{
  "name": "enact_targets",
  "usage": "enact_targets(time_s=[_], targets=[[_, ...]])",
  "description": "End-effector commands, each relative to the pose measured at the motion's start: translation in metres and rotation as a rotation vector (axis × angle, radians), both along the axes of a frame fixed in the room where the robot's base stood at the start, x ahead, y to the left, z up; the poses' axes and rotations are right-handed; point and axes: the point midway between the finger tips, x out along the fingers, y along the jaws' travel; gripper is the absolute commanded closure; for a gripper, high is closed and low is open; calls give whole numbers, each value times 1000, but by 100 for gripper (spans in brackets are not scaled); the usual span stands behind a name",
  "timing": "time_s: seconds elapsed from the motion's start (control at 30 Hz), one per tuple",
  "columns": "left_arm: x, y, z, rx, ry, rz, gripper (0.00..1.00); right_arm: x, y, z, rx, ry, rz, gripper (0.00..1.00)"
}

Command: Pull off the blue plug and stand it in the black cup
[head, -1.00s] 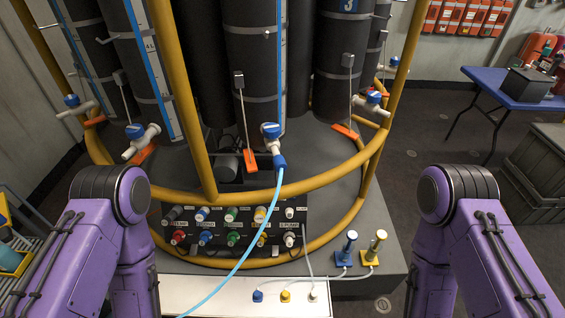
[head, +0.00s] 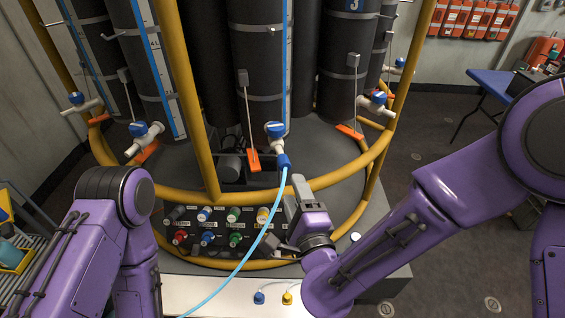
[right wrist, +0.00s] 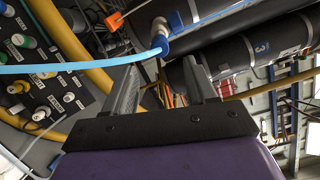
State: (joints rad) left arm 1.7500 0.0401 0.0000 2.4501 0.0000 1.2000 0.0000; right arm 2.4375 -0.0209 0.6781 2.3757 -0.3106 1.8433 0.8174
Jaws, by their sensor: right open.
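Blue plugs sit in the black panel's upper row (head: 204,214) and lower row (head: 207,238), among differently coloured ones. A darker blue connector (head: 284,160) joins a light blue hose (head: 245,256) to a white valve with a blue knob; it also shows in the right wrist view (right wrist: 160,42). I cannot make out a black cup. My right gripper (head: 294,186) is open and empty, pointing up just below and right of that connector, apart from it. Its two fingers stand apart in the right wrist view (right wrist: 163,80). My left gripper is out of view.
A yellow ring rail (head: 330,178) and upright poles surround dark cylinders. More blue-knobbed valves (head: 139,129) sit around the base. A white board (head: 200,292) with small blue and yellow plugs lies in front. A blue table (head: 490,82) stands at the right.

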Motion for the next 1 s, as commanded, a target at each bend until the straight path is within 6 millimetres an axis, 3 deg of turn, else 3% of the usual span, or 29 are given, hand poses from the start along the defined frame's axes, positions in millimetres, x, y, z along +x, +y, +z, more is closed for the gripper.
enact_targets(time_s=[0.37, 1.0], targets=[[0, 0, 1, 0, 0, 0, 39, 4, 1, 0, 0, 0, -2, 44], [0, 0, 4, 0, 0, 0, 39, 81, 21, -1, -3, 2, -1, 44]])
